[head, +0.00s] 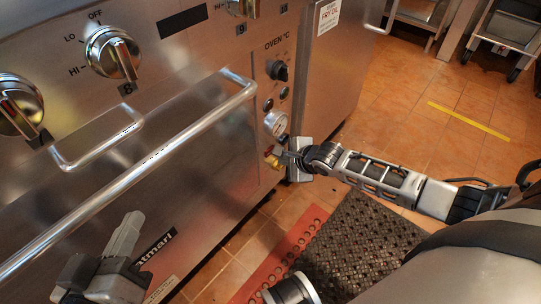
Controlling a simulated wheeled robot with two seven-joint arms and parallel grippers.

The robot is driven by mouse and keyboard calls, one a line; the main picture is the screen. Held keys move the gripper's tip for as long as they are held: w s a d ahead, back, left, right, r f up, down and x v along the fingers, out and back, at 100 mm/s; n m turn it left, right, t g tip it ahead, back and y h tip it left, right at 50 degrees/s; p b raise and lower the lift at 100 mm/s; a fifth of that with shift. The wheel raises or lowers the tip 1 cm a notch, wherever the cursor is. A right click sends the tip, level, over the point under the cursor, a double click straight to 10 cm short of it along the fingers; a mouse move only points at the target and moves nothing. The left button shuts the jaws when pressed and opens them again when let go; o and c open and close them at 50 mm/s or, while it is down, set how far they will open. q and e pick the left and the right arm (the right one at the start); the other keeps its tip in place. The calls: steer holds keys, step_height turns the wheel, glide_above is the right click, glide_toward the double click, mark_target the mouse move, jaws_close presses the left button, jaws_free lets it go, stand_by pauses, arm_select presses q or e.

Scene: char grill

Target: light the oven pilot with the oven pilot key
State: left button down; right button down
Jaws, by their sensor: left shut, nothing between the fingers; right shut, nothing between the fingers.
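The oven's control strip runs down the right end of the steel front. It carries a black oven knob (277,70), small dark buttons (268,104) and a round white gauge (276,123). Below the gauge is a small brass and red fitting (272,160); I cannot tell whether it is the oven pilot key. My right gripper (284,158) is shut and empty, its fingertips right beside this fitting; contact is unclear, and the gripper partly hides the area. My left gripper (124,236) is shut and empty, in front of the lower oven door, well away from the strip.
A long oven door handle (150,160) and a smaller handle (95,145) stick out from the front. Burner knobs (113,52) sit above. A fry oil cabinet (335,70) stands to the right. A dark mat (355,245) lies on the tiled floor, which is open at right.

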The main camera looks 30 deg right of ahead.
mark_target(270, 152)
steer(key=shift+w+a, duration=0.25)
steer(key=shift+w, duration=0.35)
steer(key=shift+w, duration=0.15)
stand_by(1.6)
steer(key=shift+w+a, duration=0.15)
steer(key=shift+w, duration=0.1)
